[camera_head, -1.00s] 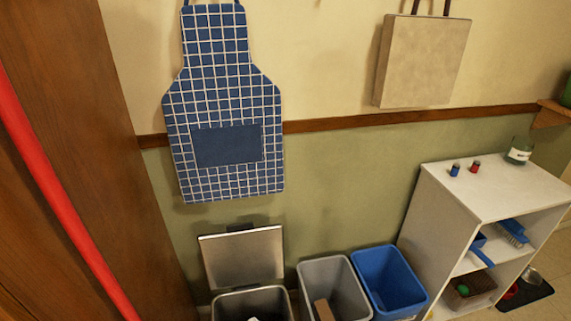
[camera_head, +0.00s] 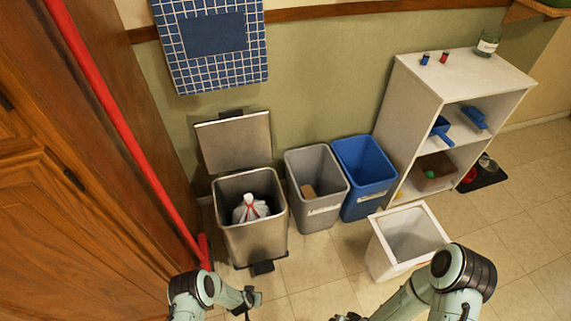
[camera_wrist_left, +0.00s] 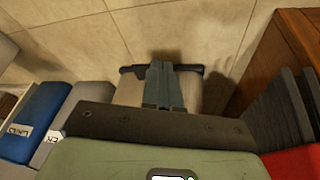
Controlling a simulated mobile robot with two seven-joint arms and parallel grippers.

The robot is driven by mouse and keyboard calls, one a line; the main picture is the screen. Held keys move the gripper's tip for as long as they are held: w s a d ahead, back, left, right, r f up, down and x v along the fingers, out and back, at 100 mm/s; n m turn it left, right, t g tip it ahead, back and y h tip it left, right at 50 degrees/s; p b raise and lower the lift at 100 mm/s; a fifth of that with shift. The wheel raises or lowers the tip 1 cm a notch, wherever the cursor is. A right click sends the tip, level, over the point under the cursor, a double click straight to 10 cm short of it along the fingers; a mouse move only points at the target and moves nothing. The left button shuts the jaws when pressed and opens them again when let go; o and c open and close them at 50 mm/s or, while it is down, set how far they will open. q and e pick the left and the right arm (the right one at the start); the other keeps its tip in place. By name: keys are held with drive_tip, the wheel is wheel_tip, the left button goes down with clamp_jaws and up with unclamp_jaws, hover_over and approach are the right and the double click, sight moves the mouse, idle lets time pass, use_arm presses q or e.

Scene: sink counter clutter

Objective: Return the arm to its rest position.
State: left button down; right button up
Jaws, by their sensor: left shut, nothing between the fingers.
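My left gripper (camera_head: 248,302) is low in the head view, in front of the steel pedal bin. In the left wrist view its two fingers (camera_wrist_left: 165,85) are together with nothing between them, over a pale, dark-edged shape that I cannot name for certain. My left arm (camera_head: 192,290) is bent at the bottom of the head view. My right arm (camera_head: 462,270) comes in from the lower right. Only a dark bit of its end shows at the bottom edge, so its fingers cannot be made out.
A white shelf (camera_head: 425,125) is at right. A red pole (camera_head: 108,100) leans at left by wooden cabinets (camera_head: 60,215).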

use_arm(q)
drive_tip(key=s+a+r+n+g, duration=0.1)
drive_tip(key=s+a+r+n, duration=0.15)
drive_tip(key=s+r, duration=0.6)
drive_tip(key=s+a+r+n, duration=0.1)
drive_tip(key=s+r+n, duration=0.3)
drive_tip(key=r, duration=0.7)
drive_tip(key=s+d+r+m+g+h+p, duration=0.1)
drive_tip(key=s+r+p, duration=0.4)
drive_tip(key=r+p, duration=0.5)
drive_tip(key=s+d+r+g+h+p, duration=0.1)
drive_tip(key=s+d+r+g+p, duration=0.2)
drive_tip(key=r+p, duration=0.6)
drive_tip(key=shift+s+d+r+m+p, duration=0.15)
drive_tip(key=shift+s+r+m+p, duration=0.2)
drive_tip(key=shift+s+r, duration=0.6)
use_arm(e)
drive_tip(key=s+a+r+g, duration=0.1)
drive_tip(key=s+r, duration=0.3)
drive_tip(key=r, duration=0.6)
drive_tip(key=s+a+r+g+y, duration=0.1)
drive_tip(key=s+a+r+g, duration=0.1)
drive_tip(key=r, duration=0.8)
drive_tip(key=s+a, duration=0.1)
drive_tip(key=s, duration=0.1)
drive_tip(key=shift+s+a+n+g+y, duration=0.15)
drive_tip(key=shift+s+n+g+y, duration=0.15)
drive_tip(key=shift+n, duration=0.1)
